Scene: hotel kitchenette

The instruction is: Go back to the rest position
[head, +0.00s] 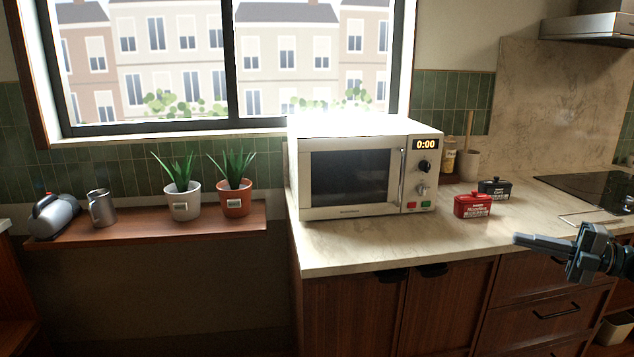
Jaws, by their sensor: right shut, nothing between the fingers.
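My right gripper (518,239) comes in from the right edge, in front of the counter's front edge. Its fingers are together, pointing left, with nothing between them. It is apart from the red box on the counter and nearer to me. My left gripper is not in view.
A white microwave (420,190), door shut, stands on the marble counter (370,245). A red box (472,205) and a black box (495,188) sit right of it, before a dark cooktop (590,187). Left, a wooden shelf (150,229) holds two potted plants, a pitcher and a kettle.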

